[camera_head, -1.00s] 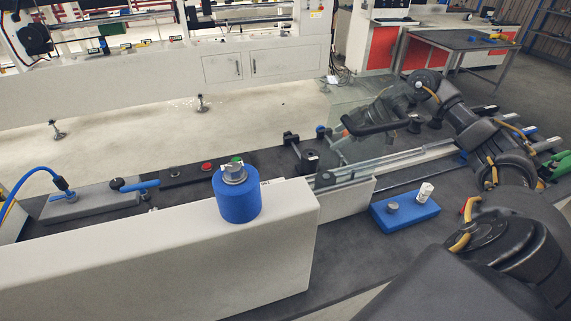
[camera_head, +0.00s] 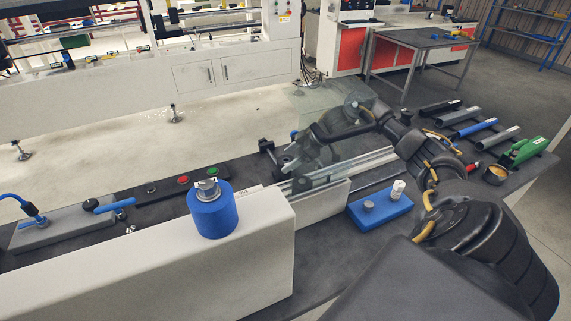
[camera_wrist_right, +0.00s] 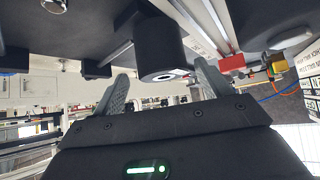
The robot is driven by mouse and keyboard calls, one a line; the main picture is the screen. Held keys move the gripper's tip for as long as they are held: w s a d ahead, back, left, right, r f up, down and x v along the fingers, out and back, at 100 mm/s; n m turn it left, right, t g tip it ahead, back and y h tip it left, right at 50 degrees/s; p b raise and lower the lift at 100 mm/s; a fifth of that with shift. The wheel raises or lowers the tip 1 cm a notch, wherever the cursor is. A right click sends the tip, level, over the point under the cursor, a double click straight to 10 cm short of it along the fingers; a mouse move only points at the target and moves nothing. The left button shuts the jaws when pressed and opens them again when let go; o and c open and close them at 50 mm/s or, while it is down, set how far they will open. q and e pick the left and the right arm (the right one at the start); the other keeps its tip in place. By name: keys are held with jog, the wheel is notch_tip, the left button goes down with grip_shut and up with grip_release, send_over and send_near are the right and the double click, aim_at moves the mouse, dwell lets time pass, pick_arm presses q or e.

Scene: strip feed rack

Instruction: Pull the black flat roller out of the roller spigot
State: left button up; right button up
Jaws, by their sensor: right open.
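In the right wrist view a black cylinder (camera_wrist_right: 157,46), which looks like the black flat roller, shows its pale ring-shaped end between the two fingers. My right gripper (camera_wrist_right: 161,70) is open, with one finger on each side of that cylinder; I cannot tell whether either touches it. In the head view my right gripper (camera_head: 290,163) is low over the rack, beside the metal rails (camera_head: 345,167). There it hides most of the roller and the spigot. My left gripper is not in view.
A blue cylinder with a metal nut (camera_head: 212,212) stands on the white housing (camera_head: 170,265). A blue block with two knobs (camera_head: 380,212) lies right of the rails. Several strips (camera_head: 475,128) and a green tool (camera_head: 524,151) lie at the table's far right. A clear panel stands behind the gripper.

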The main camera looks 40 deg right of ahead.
aim_at(282, 163)
jog(key=shift+p+x, duration=0.4)
jog(key=shift+x, duration=1.55)
jog(key=shift+a+r, duration=0.1)
jog(key=shift+a, duration=0.05)
jog(key=c, duration=1.2)
notch_tip(282, 163, up, 10)
jog(key=shift+b, duration=0.65)
jog(key=shift+s+r+p, duration=0.1)
jog(key=shift+r+p, duration=1.4)
jog(key=shift+p, duration=0.55)
notch_tip(282, 163, up, 3)
jog(key=p, duration=0.3)
jog(key=shift+p, duration=0.4)
